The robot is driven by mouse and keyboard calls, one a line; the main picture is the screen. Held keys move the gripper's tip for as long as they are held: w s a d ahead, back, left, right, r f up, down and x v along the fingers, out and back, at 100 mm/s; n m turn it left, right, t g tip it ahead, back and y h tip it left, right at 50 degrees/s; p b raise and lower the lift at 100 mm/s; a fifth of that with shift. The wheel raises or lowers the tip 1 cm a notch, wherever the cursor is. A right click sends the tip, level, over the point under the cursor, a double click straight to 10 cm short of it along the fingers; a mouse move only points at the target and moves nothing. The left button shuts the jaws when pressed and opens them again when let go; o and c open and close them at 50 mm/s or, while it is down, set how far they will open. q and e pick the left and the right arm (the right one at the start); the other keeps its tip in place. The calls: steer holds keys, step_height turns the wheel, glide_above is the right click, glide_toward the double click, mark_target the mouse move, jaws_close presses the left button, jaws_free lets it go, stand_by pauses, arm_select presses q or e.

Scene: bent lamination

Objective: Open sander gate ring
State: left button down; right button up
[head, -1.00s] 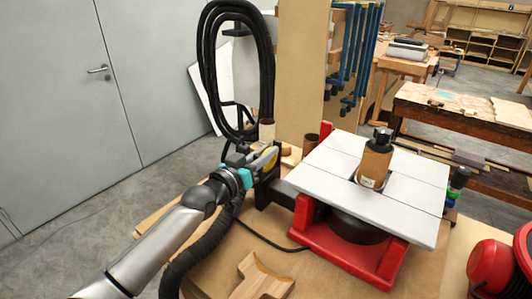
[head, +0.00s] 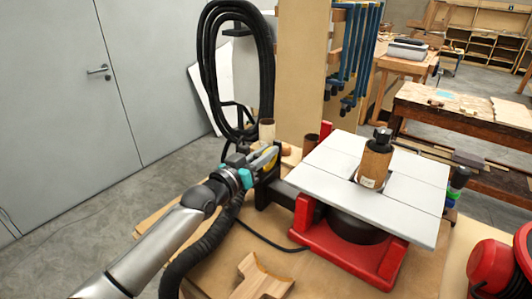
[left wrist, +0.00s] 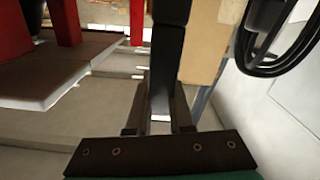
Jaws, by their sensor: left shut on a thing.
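The sander (head: 349,259) has a red base and a pale grey top, with a brown sanding drum (head: 375,160) upright through it. A black part (head: 266,187) juts from the sander's left side, with a small yellow piece (head: 269,166) at its upper end, probably the gate ring; my gripper covers much of it. My left gripper (head: 265,156) is shut at this yellow piece. In the left wrist view a dark upright bar (left wrist: 168,45) runs down between the fingers (left wrist: 160,110). The exact grip is hard to see. My right gripper is in neither view.
A coiled black hose (head: 207,75) hangs behind my gripper. A shaped wood block (head: 262,278) lies on the bench in front. A red machine (head: 497,265) stands at the right. A grey door (head: 120,120) and open floor lie left.

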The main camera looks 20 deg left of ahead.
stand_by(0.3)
arm_select(q)
step_height(320, 180, up, 6)
steer(key=p, duration=0.5)
steer(key=shift+f, duration=0.1)
steer(key=shift+d, duration=0.1)
steer(key=c, duration=0.8)
jaws_free()
steer(key=shift+c, duration=0.2)
steer(key=shift+s, duration=0.1)
steer(key=v, duration=1.5)
steer(key=shift+b, duration=0.45)
